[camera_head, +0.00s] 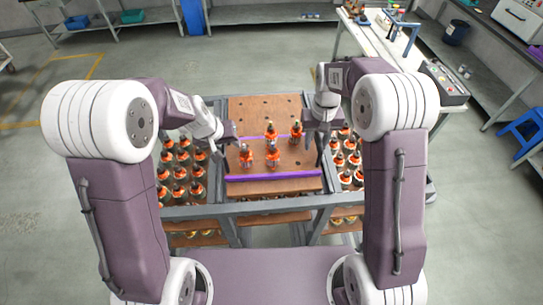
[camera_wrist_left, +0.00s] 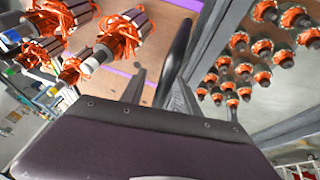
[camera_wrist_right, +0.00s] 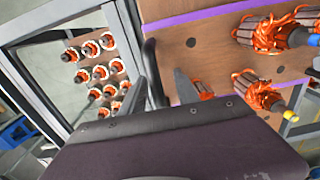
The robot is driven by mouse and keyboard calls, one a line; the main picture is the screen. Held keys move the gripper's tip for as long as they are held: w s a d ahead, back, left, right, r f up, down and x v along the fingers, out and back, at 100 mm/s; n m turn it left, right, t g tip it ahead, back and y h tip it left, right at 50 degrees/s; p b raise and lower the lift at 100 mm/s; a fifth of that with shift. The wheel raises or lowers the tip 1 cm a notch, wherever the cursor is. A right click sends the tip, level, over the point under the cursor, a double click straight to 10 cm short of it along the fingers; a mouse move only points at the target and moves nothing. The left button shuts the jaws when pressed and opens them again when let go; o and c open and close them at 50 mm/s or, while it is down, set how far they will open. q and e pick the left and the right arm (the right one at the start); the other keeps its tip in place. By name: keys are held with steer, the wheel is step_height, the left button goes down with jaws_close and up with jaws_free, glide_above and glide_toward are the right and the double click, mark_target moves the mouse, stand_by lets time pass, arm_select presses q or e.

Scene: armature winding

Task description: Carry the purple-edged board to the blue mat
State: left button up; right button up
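The purple-edged board (camera_head: 300,164) lies level on a grey frame in front of me, with purple strips along its near and far edges. Several copper-wound armatures (camera_head: 272,157) stand on it. My left gripper (camera_head: 228,148) is at the board's left side, and its fingers (camera_wrist_left: 160,92) stand apart on either side of a black handle (camera_wrist_left: 177,50). My right gripper (camera_head: 321,145) is at the right side, its fingers (camera_wrist_right: 167,85) apart around another black handle (camera_wrist_right: 152,65). Gaps show between fingers and handles. I cannot clearly make out a blue mat.
Racks of armatures flank the board at left (camera_head: 178,172) and right (camera_head: 350,160). A bare brown perforated panel (camera_head: 265,108) lies behind it. A white workbench (camera_head: 365,45) stands at the back right, with a blue stool (camera_head: 522,130) further right. Open floor lies at left.

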arm_select(q)
steer(key=shift+w, duration=0.15)
arm_select(e)
steer(key=shift+w+f, duration=0.1)
steer(key=shift+w, duration=0.05)
arm_select(q)
steer(key=shift+w+d+f, duration=0.1)
steer(key=shift+w, duration=0.05)
steer(key=c, duration=0.5)
arm_select(e)
steer(key=shift+w+d, duration=0.1)
steer(key=shift+w, duration=0.05)
steer(key=c, duration=0.5)
arm_select(q)
jaws_close()
arm_select(e)
jaws_close()
arm_select(q)
steer(key=shift+r, duration=0.2)
arm_select(e)
steer(key=shift+r, duration=0.2)
